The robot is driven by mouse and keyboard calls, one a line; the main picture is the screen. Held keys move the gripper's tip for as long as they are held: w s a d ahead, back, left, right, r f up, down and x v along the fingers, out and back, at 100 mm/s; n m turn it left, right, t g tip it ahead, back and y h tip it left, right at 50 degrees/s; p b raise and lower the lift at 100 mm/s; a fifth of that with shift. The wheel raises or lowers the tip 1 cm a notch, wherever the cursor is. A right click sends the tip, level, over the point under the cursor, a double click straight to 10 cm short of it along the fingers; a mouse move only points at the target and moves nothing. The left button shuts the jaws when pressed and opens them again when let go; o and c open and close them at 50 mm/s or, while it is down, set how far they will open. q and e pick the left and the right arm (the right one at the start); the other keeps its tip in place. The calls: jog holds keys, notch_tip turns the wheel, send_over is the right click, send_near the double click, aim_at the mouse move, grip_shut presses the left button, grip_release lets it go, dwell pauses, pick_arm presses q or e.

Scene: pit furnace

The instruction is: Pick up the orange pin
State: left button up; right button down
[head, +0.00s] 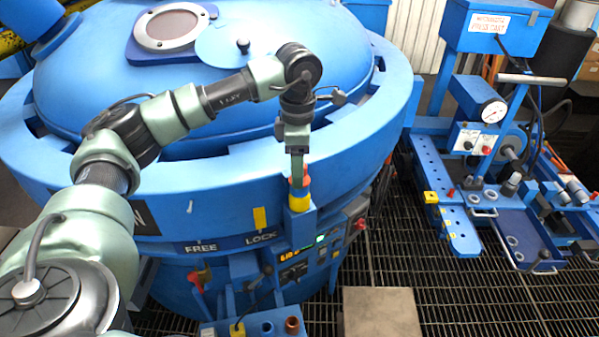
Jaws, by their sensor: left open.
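The orange pin (305,182) stands at the top of a yellow collar (299,204) on a blue bracket at the front of the furnace rim. Only a little of its orange-red top shows. My left gripper (297,176) points straight down over the pin, with its fingertips at the pin's top. The jaws are open, but seen nearly edge-on they hide part of the pin. I cannot tell whether they touch it. My right gripper is out of view.
The blue furnace (90,170) with its domed lid fills the left and middle. A FREE/LOCK label (230,243) and control panel (305,262) sit below the pin. A grey box (381,312) stands on the grating. A blue equipment cart (450,215) is at right.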

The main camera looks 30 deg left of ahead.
pick_arm(q)
grip_shut()
jog(key=shift+r, duration=0.1)
